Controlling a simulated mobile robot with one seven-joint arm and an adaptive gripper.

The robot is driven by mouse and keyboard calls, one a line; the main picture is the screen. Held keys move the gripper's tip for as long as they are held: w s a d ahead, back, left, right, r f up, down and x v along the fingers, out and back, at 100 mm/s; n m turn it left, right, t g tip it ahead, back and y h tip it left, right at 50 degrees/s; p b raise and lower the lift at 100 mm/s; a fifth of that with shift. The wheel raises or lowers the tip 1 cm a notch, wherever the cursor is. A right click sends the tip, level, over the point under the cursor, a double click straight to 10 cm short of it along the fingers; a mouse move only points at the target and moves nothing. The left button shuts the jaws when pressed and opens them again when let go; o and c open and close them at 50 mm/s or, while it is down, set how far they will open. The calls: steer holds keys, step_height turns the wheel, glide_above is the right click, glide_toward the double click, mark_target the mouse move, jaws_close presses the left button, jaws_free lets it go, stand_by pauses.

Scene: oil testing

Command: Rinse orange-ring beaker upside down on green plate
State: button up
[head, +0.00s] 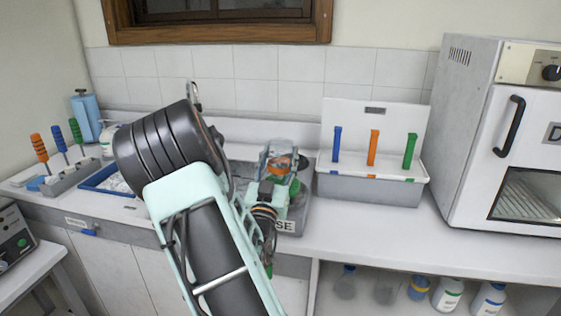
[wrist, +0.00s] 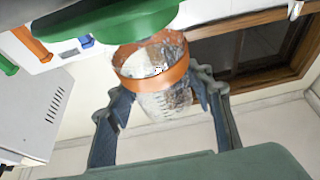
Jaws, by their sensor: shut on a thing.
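The clear glass beaker with an orange ring (wrist: 150,75) is between the two fingers of my gripper (wrist: 162,92), which is shut on it. In the head view the beaker (head: 281,148) shows above the sink area, with my gripper (head: 278,172) around it. The green plate (wrist: 125,22) is at the top of the wrist view, right at the beaker's end. In the head view part of the green plate (head: 294,187) shows below the beaker. The wrist view appears turned over, so the beaker seems to be above the plate. Whether they touch is unclear.
A grey rinse station (head: 287,225) lies under my gripper. A white rack (head: 372,190) with blue, orange and green handles stands to the right, then a large white oven (head: 470,130). A blue tray (head: 105,178) is at the left. Bare counter (head: 350,230) lies in front of the rack.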

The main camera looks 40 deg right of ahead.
mark_target(277, 151)
steer(key=shift+r+p, duration=0.75)
steer(key=shift+r, duration=1.2)
